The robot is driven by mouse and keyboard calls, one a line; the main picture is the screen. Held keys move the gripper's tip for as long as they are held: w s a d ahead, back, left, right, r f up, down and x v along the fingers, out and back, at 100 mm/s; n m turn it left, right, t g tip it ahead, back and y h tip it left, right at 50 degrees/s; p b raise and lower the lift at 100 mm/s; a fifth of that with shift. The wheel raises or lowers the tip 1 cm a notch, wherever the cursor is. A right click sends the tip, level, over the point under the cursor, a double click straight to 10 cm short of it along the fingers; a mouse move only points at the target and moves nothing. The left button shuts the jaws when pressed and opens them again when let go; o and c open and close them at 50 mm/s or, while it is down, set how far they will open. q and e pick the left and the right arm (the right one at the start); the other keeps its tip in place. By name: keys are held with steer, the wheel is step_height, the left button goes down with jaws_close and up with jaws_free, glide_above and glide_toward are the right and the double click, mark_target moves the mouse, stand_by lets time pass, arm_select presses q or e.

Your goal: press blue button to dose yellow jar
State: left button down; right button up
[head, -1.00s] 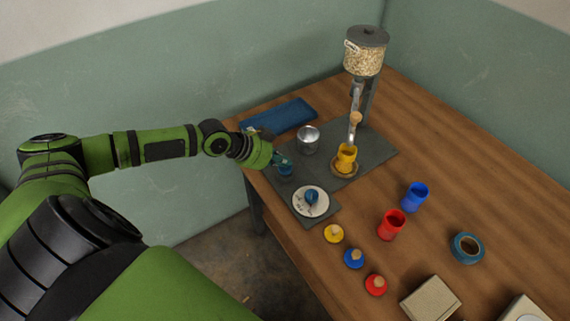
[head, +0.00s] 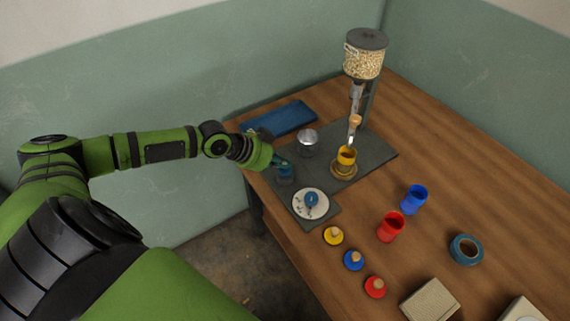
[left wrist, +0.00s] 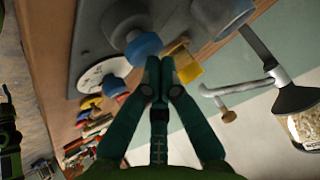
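The blue button (head: 285,174) sits on the dark grey plate near the table's left edge. My left gripper (head: 284,163) is at its top. In the left wrist view the closed fingertips (left wrist: 158,62) are beside the blue button (left wrist: 144,47); I cannot tell whether they touch or press it. The fingers hold nothing. The yellow jar (head: 346,156) stands upright on a round wooden base under the dispenser's spout, and it also shows in the left wrist view (left wrist: 185,64). The dispenser (head: 364,58) holds pale grains. My right gripper is not in view.
A white dial with a blue knob (head: 311,199) lies in front of the button. A metal cup (head: 307,141) stands behind it.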

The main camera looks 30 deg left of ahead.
arm_select(q)
steer(key=shift+r+p, duration=0.5)
steer(key=shift+r, duration=0.35)
steer(key=shift+r, duration=0.15)
step_height(320, 180, up, 5)
steer(key=p, duration=0.4)
steer(key=shift+p, duration=0.3)
